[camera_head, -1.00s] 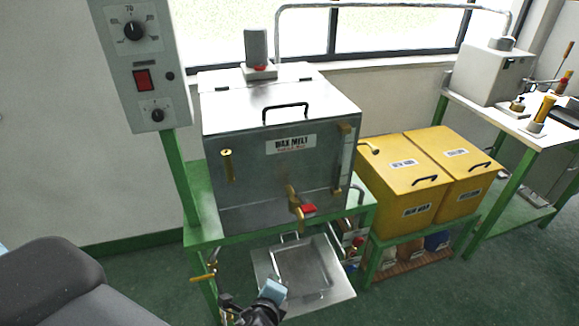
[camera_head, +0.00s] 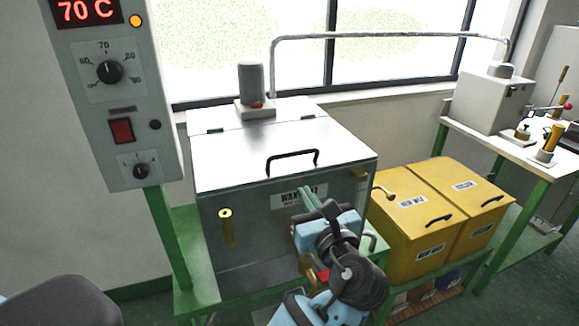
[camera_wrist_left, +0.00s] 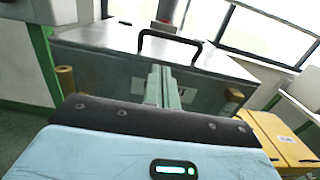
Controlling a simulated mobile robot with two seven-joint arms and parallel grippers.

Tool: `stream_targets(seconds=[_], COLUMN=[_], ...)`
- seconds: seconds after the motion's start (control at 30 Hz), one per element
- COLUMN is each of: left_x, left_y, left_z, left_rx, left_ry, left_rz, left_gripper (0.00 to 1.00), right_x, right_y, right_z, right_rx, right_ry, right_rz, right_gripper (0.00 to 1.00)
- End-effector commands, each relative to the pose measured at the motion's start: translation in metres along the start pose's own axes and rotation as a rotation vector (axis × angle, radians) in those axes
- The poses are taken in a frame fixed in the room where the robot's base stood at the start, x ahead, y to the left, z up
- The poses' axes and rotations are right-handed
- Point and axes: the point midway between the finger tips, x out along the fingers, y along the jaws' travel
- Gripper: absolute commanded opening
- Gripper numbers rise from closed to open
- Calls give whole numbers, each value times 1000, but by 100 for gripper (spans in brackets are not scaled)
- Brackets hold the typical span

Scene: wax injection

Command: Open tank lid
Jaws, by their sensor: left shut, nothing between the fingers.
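The wax melt tank is a grey metal box with a flat silver lid (camera_head: 255,150), which is closed. A black bar handle (camera_head: 292,160) stands on the lid near its front edge. My left gripper (camera_head: 308,196) is in front of the tank, below and a little right of the handle, and covers part of the tank's label. Its green fingers are together and empty. In the left wrist view, the closed fingers (camera_wrist_left: 161,86) point toward the tank, with the lid handle (camera_wrist_left: 169,40) just beyond and above them. My right gripper is not in view.
A control box (camera_head: 112,95) reading 70 C stands left of the tank. A grey cylinder (camera_head: 251,82) sits on the lid's rear section. Yellow bins (camera_head: 418,215) stand to the right, with a bench (camera_head: 497,140) beyond. The space above the lid's front is clear.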

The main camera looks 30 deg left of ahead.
Motion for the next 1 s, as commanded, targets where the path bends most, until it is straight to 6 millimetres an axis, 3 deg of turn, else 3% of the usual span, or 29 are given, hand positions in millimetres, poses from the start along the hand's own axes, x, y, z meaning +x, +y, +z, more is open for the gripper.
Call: stream_targets(seconds=[0.27,0.7,1.0], left_x=[10,79,100], left_y=[0,0,0], left_z=[0,0,0], left_rx=[1,-1,-1], left_ry=[-1,-1,0], left_rz=[-1,-1,-2], left_gripper=[0,0,0], right_x=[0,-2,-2], right_y=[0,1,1], right_z=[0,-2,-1], right_rx=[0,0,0], right_ry=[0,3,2], right_rz=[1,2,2], right_gripper=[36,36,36])
